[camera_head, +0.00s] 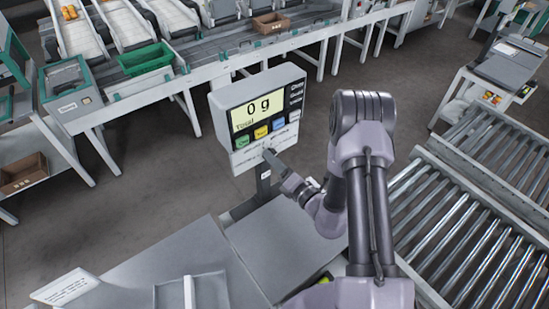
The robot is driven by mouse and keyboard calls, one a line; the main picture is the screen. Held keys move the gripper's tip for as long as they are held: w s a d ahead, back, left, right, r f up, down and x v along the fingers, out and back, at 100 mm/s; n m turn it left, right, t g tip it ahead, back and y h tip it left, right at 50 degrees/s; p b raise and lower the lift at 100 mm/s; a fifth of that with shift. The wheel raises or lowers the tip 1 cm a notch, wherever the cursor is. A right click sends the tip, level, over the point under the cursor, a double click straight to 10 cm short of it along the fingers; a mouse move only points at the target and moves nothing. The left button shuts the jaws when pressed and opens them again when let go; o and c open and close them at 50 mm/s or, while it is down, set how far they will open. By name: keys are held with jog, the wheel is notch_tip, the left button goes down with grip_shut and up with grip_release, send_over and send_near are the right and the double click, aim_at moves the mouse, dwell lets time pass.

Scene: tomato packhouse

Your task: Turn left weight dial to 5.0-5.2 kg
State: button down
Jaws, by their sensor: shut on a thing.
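The weighing terminal (260,116) stands on a short post above a grey bench. Its screen (257,109) reads "0 g" with "Total" below, and a row of coloured buttons (261,132) runs under it.
A grey flat plate (285,245) lies below the terminal. A roller conveyor (455,215) runs at the right. Behind are a sorting line with a green crate (146,59) and a brown box (271,23). Open floor lies between the bench and the line.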

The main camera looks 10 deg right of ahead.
dwell(0.4)
jog(key=c, duration=0.8)
grip_release()
jog(key=shift+c, duration=0.2)
jog(key=p+v, duration=0.1)
jog(key=v, duration=1.6)
jog(key=shift+s, duration=0.25)
